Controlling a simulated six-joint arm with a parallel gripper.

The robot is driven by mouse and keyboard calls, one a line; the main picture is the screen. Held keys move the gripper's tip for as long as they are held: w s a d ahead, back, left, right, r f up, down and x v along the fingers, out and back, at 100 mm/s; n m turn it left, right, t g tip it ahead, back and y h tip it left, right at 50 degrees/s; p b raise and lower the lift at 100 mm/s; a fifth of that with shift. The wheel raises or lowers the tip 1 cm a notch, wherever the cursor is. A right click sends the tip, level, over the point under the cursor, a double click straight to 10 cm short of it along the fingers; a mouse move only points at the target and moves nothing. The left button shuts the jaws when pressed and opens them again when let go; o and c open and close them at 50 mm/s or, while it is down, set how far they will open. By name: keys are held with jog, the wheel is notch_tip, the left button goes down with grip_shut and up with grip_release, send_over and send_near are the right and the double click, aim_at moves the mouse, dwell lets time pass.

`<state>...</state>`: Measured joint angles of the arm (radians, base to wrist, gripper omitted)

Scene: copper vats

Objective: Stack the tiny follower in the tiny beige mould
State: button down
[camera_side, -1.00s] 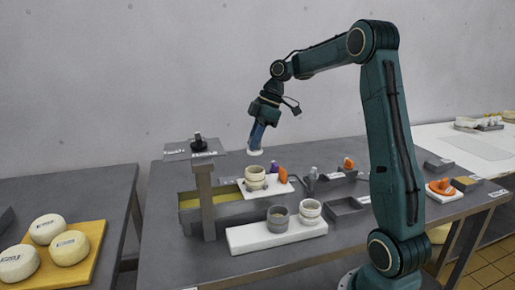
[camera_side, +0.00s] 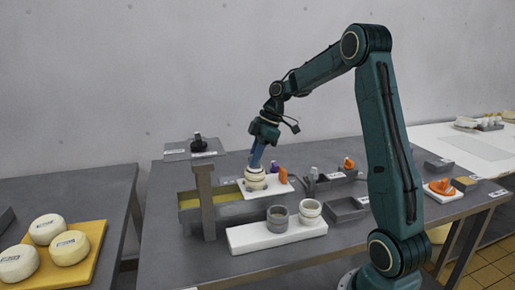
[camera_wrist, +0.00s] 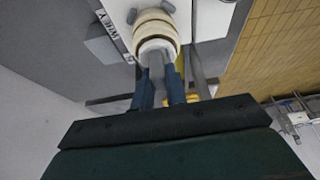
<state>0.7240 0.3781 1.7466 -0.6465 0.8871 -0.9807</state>
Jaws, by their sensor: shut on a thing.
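My gripper (camera_side: 256,163) points down at the beige mould (camera_side: 255,184), which stands on a white board at the vat. It is shut on the tiny follower (camera_side: 254,171), a small pale disc that sits right at the mould's mouth. Whether the follower is inside the rim or just on top of it is too small to tell. In the wrist view the mould (camera_wrist: 154,22) shows as stacked beige rings just beyond my blue fingers (camera_wrist: 160,92), with a pale grey piece, seemingly the follower's stem, between them.
A grey mould (camera_side: 278,216) and a pale mould (camera_side: 310,212) stand on a white block (camera_side: 265,238) in front. A grey post (camera_side: 204,200) rises to the left. Orange and purple items (camera_side: 283,174) stand close on the right. Grey trays (camera_side: 347,209) lie farther right.

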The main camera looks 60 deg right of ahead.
jog(key=shift+f, duration=0.55)
jog(key=c, duration=1.4)
grip_release()
jog(key=shift+r, duration=0.15)
jog(key=shift+r, duration=0.6)
jog(key=v, duration=1.1)
jog(key=shift+s+d+r, duration=0.15)
jog(key=shift+r, duration=0.15)
